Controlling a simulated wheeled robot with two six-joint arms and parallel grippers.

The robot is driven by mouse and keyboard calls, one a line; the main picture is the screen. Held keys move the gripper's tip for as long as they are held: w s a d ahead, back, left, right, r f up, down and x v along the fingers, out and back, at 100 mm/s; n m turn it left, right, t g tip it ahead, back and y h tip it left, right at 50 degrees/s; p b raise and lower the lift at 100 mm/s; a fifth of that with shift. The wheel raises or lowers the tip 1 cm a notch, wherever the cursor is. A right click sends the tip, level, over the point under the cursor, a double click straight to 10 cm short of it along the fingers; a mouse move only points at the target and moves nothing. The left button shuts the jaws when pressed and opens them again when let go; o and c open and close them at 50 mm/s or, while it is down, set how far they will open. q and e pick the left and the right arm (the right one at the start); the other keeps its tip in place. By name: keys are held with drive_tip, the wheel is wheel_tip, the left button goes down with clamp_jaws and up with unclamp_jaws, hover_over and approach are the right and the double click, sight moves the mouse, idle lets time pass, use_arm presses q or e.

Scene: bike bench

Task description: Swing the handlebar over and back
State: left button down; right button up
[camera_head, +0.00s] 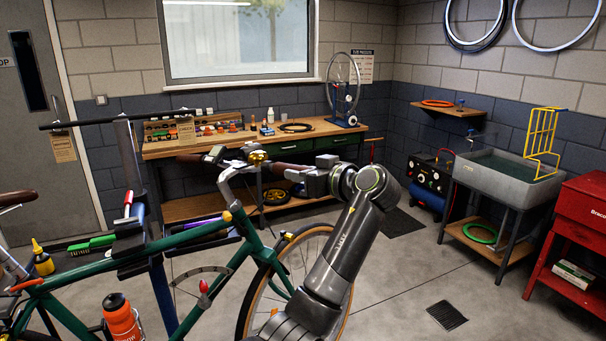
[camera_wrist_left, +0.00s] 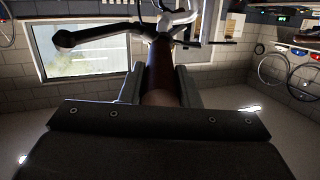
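The green bike's handlebar (camera_head: 232,176) has brown grips, a bell (camera_head: 257,157) and a brake lever. One brown grip (camera_head: 196,158) points left and back; the other points right toward my arm. My left gripper (camera_head: 309,180) is at the end of this right-hand grip. In the left wrist view this brown grip (camera_wrist_left: 163,78) runs between the two fingers, which lie close along both its sides, so the left gripper is shut on it. The grip's near end is hidden behind the gripper body. My right gripper is in neither view.
A wooden workbench (camera_head: 165,151) with tools and a wheel in a truing stand (camera_head: 344,90) stands behind the handlebar. The repair stand (camera_head: 135,185) and its tool tray are at left. A sink (camera_head: 505,178) and red cart (camera_head: 579,225) are at right. Open floor lies between.

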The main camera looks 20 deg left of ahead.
use_arm(q)
drive_tip(key=c, duration=1.1)
unclamp_jaws()
drive_tip(key=shift+f, duration=0.15)
drive_tip(key=shift+d, duration=0.1)
drive_tip(key=b+v, duration=0.5)
drive_tip(key=v, duration=1.2)
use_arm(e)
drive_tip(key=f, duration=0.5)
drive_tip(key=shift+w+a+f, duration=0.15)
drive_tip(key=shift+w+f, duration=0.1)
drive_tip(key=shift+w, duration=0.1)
